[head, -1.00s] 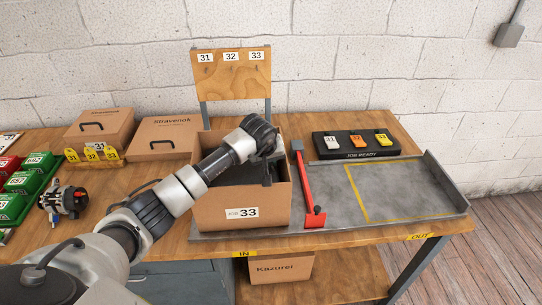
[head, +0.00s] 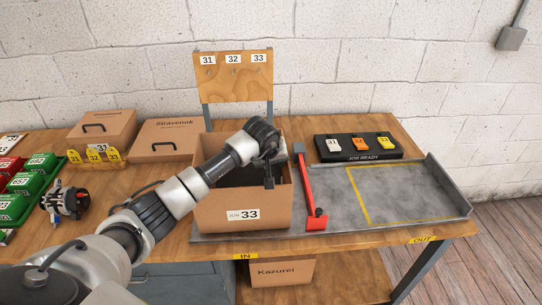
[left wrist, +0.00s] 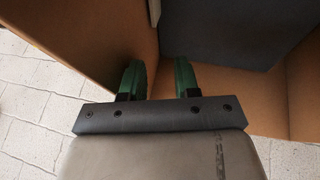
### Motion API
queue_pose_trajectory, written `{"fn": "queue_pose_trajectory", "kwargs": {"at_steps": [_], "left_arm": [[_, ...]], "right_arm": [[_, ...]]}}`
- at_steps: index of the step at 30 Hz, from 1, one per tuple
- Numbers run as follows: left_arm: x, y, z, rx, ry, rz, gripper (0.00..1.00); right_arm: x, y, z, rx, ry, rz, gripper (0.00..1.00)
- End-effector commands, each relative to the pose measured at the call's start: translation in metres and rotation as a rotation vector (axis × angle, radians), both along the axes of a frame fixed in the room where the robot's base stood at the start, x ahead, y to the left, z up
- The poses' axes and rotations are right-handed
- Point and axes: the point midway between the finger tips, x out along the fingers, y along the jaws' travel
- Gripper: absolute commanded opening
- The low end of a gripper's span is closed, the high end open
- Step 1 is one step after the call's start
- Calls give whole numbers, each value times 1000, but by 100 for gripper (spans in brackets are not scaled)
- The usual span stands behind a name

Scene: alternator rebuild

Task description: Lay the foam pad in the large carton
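The large carton (head: 225,212), labelled JOB 33, stands open at the middle of the table. The dark grey foam pad (head: 240,177) is inside it, partly hidden by my left arm. In the left wrist view the pad (left wrist: 225,30) shows as a flat dark surface between brown carton walls (left wrist: 215,85). I cannot tell whether all its edges lie flat. My left gripper (head: 268,184) is over the right part of the carton, fingers down. In the left wrist view its green fingers (left wrist: 160,80) are apart with nothing visibly held between them. My right gripper is out of view.
A red-handled tool (head: 309,190) lies just right of the carton. A black JOB READY rack (head: 358,156) with coloured tags stands behind the grey tray (head: 405,190), which has clear room. Closed cartons (head: 165,138) and green bins (head: 15,207) are at left.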

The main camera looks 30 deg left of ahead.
Motion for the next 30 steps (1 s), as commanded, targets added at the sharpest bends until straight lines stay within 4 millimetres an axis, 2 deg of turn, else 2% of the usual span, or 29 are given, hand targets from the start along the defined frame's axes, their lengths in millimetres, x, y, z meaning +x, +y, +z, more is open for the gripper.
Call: {"fn": "queue_pose_trajectory", "kwargs": {"at_steps": [2, 3, 5, 12, 18, 24, 30], "left_arm": [[0, 0, 8, -2, 1, 0, 31], [-2, 1, 9, 1, -4, -1, 31], [-7, 1, 18, 3, -6, 0, 31], [-31, 0, 64, 4, -6, -1, 31], [-47, -1, 96, 1, -4, 1, 31], [-54, -1, 109, 0, 0, 0, 31], [-55, -2, 111, 0, 1, 1, 31]], "right_arm": [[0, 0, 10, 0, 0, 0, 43], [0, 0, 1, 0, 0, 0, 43], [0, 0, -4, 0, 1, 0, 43], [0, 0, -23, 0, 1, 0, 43], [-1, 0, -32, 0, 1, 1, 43], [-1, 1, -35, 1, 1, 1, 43], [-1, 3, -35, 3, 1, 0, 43]]}}
